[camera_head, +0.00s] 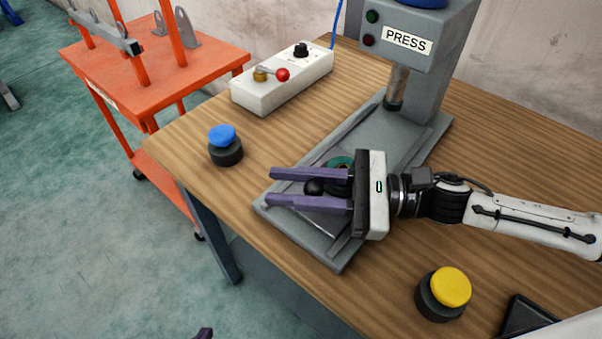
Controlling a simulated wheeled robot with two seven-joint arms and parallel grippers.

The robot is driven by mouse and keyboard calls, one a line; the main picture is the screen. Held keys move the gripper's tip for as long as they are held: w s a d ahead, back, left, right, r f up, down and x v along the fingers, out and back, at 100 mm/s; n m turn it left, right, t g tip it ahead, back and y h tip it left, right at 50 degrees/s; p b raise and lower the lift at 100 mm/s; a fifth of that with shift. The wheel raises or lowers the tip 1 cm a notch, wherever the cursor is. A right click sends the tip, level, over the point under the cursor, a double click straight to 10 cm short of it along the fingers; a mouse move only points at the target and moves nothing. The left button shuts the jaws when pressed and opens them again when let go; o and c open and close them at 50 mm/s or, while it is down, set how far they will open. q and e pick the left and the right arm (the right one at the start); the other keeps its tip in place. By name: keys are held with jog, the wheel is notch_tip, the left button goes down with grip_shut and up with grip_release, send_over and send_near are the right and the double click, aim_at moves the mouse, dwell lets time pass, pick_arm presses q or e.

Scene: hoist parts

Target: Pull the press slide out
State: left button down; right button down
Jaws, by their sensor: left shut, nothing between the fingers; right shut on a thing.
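The grey press (425,75) stands at the back of the wooden table, with its flat base reaching toward the front edge. The press slide (325,208) lies at the front end of this base, mostly hidden under my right gripper. A black round knob (314,187) and a dark green ring-shaped part (341,165) show at the slide. My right gripper (268,187) comes in from the right, its two purple fingers on either side of the knob and shut on it. Only a dark tip of my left gripper (204,333) shows at the bottom edge, away from the table; it is shut and empty.
A blue button (223,137) stands left of the press base, a yellow button (450,286) at the front right. A white control box (283,80) sits at the back left. An orange cart (155,65) stands beyond the table.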

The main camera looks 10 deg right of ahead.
jog(key=c, duration=1.5)
grip_release()
jog(key=shift+d, duration=0.1)
jog(key=shift+s+d+f, duration=0.1)
jog(key=shift+d+f, duration=0.05)
jog(key=shift+d, duration=0.2)
jog(key=b+v, duration=0.2)
jog(key=v, duration=0.6)
jog(key=shift+s+d, duration=0.1)
jog(key=shift+d, duration=0.05)
jog(key=shift+s+d, duration=0.15)
jog(key=shift+d, duration=0.4)
